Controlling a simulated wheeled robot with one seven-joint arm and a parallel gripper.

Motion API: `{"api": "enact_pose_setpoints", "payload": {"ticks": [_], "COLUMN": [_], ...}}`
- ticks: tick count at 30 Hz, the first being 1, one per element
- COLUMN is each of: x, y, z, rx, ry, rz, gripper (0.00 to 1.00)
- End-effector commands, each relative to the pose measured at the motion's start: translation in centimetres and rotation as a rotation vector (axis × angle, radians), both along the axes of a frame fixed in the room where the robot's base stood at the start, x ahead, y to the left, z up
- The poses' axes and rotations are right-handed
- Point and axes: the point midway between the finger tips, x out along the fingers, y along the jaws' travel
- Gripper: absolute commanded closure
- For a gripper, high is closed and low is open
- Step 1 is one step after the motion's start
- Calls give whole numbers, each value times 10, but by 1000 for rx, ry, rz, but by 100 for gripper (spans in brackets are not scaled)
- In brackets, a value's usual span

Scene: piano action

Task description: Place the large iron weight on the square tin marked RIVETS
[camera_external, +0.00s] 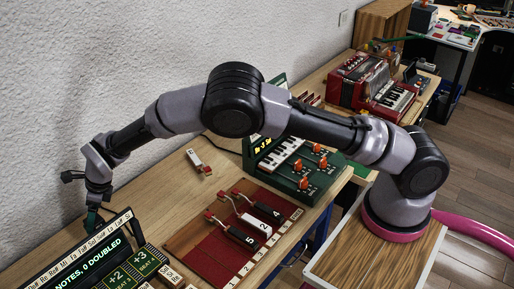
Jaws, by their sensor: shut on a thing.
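My gripper (93,216) is at the far left, pointing down behind the top edge of a display panel (75,258). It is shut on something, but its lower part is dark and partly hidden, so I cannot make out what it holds. I cannot pick out a large iron weight or a square tin marked RIVETS in this view.
A red mat (190,241) with numbered blocks lies mid-table. A small white block (199,161) lies behind it. A green keyboard unit (308,181) stands right of the mat, and a red accordion-like instrument (350,84) farther back. Bare wood (160,205) shows left of the mat.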

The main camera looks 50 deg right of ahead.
Motion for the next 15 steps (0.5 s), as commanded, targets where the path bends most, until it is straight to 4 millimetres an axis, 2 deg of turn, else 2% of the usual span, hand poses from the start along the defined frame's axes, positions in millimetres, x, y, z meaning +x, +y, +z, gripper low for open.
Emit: {"api": "enact_pose_setpoints", "payload": {"ticks": [9, 10, 11, 15], "x": [0, 0, 0, 0], "y": [1, 0, 1, 1], "z": [-1, -2, -2, -2], "rx": [1, 0, 0, 0], "ry": [-2, -1, -1, -1], "rz": [1, 1, 1, 1], "gripper": [100, 12, 1, 0]}}
